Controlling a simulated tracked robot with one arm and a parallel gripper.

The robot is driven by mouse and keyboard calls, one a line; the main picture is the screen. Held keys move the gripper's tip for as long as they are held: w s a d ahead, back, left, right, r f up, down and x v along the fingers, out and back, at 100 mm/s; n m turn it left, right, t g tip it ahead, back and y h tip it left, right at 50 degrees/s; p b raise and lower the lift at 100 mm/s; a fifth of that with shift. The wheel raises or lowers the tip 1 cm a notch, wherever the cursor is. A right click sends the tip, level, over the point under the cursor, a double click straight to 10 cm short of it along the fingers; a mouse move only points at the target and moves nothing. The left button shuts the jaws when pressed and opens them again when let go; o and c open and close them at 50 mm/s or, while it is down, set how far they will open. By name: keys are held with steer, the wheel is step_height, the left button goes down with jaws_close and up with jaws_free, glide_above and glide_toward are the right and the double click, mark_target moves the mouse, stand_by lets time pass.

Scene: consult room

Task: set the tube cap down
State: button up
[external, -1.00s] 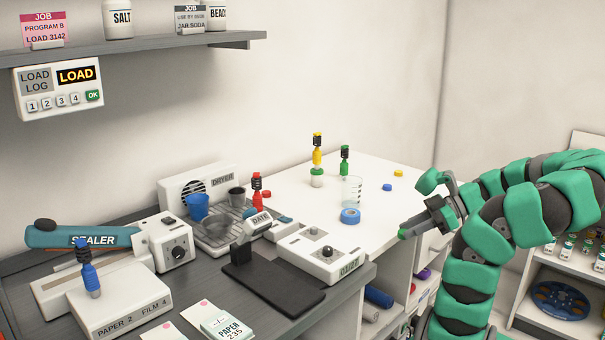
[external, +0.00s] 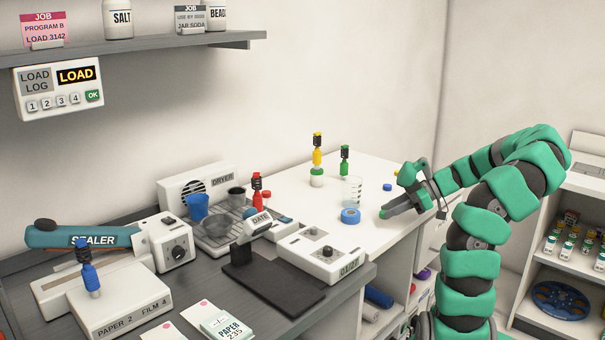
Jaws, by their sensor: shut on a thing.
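My gripper (external: 389,212) is at the right part of the white table top, its dark fingers pointing left. It is shut on a small green piece (external: 384,213) at the fingertips, which looks like the tube cap. The fingers hide part of it. I cannot tell whether it touches the table or hangs just above it. A loose blue cap (external: 387,187) lies on the table behind the fingers.
A blue tape roll (external: 350,216) lies left of my fingertips, with a clear beaker (external: 352,191) behind it. Yellow (external: 317,152) and green (external: 344,160) upright droppers stand farther back. A white device (external: 322,253) is at front left.

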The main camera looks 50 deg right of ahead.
steer(key=shift+w+d, duration=0.3)
steer(key=shift+w, duration=0.15)
steer(key=shift+w+d+f+b, duration=0.2)
steer(key=shift+f+b, duration=0.25)
steer(key=shift+f, duration=0.4)
steer(key=shift+w+d+f+b, duration=0.15)
steer(key=shift+f+b, duration=0.3)
steer(key=shift+f, duration=0.4)
steer(key=shift+a, duration=0.15)
steer(key=o, duration=0.9)
steer(key=shift+p, duration=0.75)
steer(key=v, duration=1.3)
steer(key=shift+d+r+p, duration=0.25)
steer(key=shift+d+p, duration=0.15)
steer(key=shift+d, duration=0.05)
